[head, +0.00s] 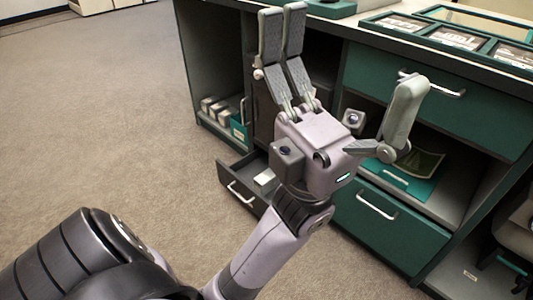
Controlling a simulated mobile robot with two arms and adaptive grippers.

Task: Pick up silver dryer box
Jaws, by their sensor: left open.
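My left gripper (345,52) is raised in front of the green cabinet, its fingers spread wide with nothing between them. Several small light boxes (214,107) sit on the low shelf at the cabinet's left end, beyond and left of the gripper. A small pale item (264,177) lies in the open dark drawer (240,184), partly hidden behind my gripper's body. I cannot tell which of these, if any, is the silver dryer box. My right gripper is not in view.
The green cabinet (445,102) has closed drawers and an open shelf with a green folder (405,184). Trays with pictures (458,37) lie on its top. The open drawer juts into the floor space. The carpet (110,120) at left is clear.

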